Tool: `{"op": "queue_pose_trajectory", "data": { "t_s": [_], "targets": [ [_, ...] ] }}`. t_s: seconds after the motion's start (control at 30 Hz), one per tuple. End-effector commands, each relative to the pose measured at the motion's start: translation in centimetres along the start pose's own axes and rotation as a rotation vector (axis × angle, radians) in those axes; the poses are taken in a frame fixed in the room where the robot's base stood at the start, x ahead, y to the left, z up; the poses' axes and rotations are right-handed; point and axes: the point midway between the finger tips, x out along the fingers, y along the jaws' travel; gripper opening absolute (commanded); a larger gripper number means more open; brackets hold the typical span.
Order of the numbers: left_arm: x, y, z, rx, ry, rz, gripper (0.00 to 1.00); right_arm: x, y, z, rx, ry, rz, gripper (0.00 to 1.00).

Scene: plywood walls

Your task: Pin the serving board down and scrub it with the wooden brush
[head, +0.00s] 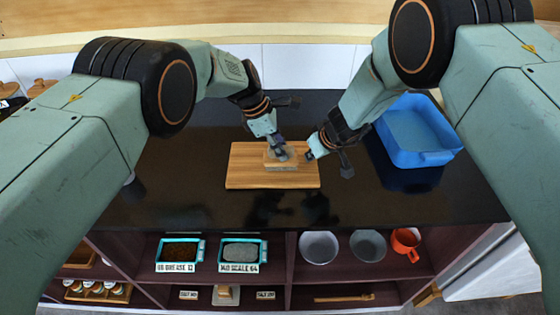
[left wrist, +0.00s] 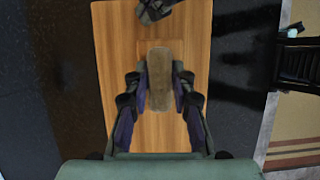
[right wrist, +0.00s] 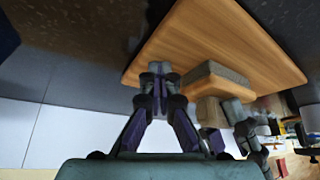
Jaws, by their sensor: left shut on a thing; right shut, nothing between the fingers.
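The wooden serving board (head: 245,178) lies flat on the black counter. The wooden brush (head: 281,164), a block with a grey bristle layer, is on or just above the board's right half. My left gripper (head: 278,149) is shut on the brush; the left wrist view shows the block (left wrist: 160,78) between its fingers. In the right wrist view the grey side of the brush (right wrist: 212,76) faces the board (right wrist: 205,35). My right gripper (head: 311,153) is shut and empty at the board's right edge, fingertips (right wrist: 158,72) together. I cannot tell whether they touch the board.
A blue basin (head: 415,135) stands on the counter to the right. The counter (head: 180,195) is clear left of the board and in front of it. Shelves below hold labelled trays (head: 180,252), grey bowls (head: 318,247) and an orange mug (head: 405,241).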

Motion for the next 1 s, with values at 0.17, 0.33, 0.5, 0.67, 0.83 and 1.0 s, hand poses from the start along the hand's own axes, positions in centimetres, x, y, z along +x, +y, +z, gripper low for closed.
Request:
{"op": "queue_pose_trajectory", "data": {
  "t_s": [0.17, 0.33, 0.5, 0.67, 0.83, 1.0],
  "targets": [
    [0.5, 0.8, -0.4, -0.003, 0.003, 0.0, 0.0, 0.3, -0.3, 0.8, 0.002, -0.014, -0.007, 0.0],
    [0.5, 1.0, -0.5, -0.004, 0.006, 0.0, 0.0, 0.4, -0.3, 0.8, 0.002, -0.014, -0.007, 0.0],
    [0.5, 1.0, -0.5, -0.004, 0.007, -0.001, 0.0, 0.4, -0.3, 0.8, 0.002, -0.014, -0.007, 0.0],
    [-0.5, 1.0, -0.1, -0.004, 0.007, -0.001, 0.0, 0.4, -0.3, 0.8, 0.002, -0.014, -0.006, 0.0],
    [-1.9, 1.0, 0.6, -0.003, 0.006, 0.0, 0.0, 0.3, -0.2, 0.8, 0.001, -0.013, -0.005, 0.0],
    [-3.3, 1.1, 1.2, -0.003, 0.005, 0.001, 0.0, 0.3, -0.2, 0.8, 0.002, -0.012, -0.005, 0.0]
  ]
}}
